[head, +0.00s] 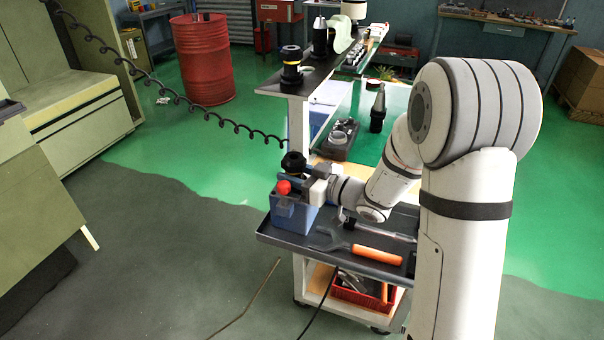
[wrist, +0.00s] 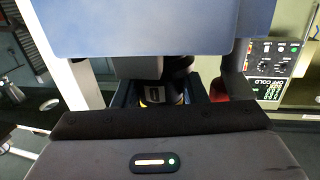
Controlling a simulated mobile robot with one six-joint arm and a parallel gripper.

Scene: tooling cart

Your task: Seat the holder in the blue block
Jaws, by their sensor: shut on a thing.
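The blue block (head: 292,215) stands at the near left corner of the cart's dark tray, with a red ball knob (head: 283,187) at its upper front. My gripper (head: 300,180) is level with the top of the block and shut on the black holder (head: 293,162). The holder's dark upper end stands upright over the block. In the wrist view, part of the holder (wrist: 153,95) shows dark with a yellowish band between dark parts. Its lower end is hidden, so I cannot tell how deep it sits in the block.
An orange-handled tool (head: 376,254) and a metal tool (head: 385,232) lie in the tray (head: 325,250). A red basket (head: 362,298) sits on the shelf below. Another black holder (head: 291,66) stands on the raised shelf behind. A coiled cable (head: 160,85) hangs at the left.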

